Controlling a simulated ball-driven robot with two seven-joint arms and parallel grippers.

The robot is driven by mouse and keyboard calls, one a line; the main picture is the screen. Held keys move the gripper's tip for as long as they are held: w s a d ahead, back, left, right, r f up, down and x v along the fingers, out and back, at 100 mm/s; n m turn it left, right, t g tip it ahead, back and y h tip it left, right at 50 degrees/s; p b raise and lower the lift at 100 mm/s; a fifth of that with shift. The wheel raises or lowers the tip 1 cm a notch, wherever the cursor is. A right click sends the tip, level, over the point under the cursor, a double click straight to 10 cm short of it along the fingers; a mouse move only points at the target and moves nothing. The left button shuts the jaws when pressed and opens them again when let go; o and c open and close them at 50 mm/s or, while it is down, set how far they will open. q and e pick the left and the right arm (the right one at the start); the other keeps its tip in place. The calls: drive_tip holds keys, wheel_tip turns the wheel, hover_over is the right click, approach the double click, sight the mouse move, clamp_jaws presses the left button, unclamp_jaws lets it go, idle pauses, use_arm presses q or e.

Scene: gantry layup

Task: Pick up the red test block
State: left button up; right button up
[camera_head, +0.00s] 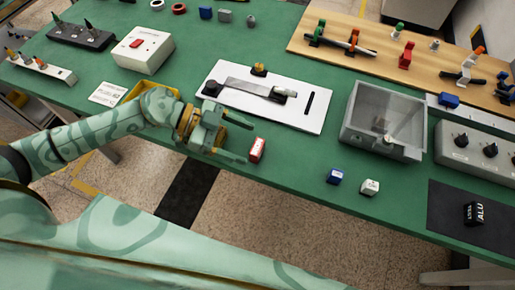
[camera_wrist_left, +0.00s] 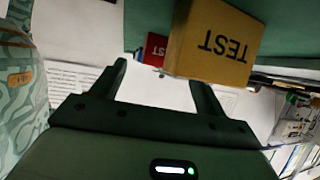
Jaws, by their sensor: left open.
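The red test block (camera_head: 257,150) stands near the front edge of the green table, with a pale label on one side. My left gripper (camera_head: 246,142) is open, its fingers pointing right toward the red block, which is just beyond the fingertips. In the left wrist view the red block (camera_wrist_left: 155,47) shows small beyond the two open fingers (camera_wrist_left: 160,80), with nothing between them. A larger tan block (camera_wrist_left: 216,42) marked TEST partly covers it there. My right gripper is not in view.
A blue block (camera_head: 334,176) and a white block (camera_head: 369,187) stand to the right along the front edge. A white plate with a lever (camera_head: 225,72) lies behind the gripper. A black block (camera_head: 474,213) sits on a dark mat.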

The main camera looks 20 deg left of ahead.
sight(257, 150)
use_arm(q)
drive_tip(key=x, duration=0.2)
drive_tip(key=shift+d+f, duration=0.15)
drive_tip(key=shift+d, duration=0.1)
drive_tip(key=shift+c, duration=0.3)
drive_tip(key=c, duration=1.2)
drive_tip(key=shift+c, duration=0.2)
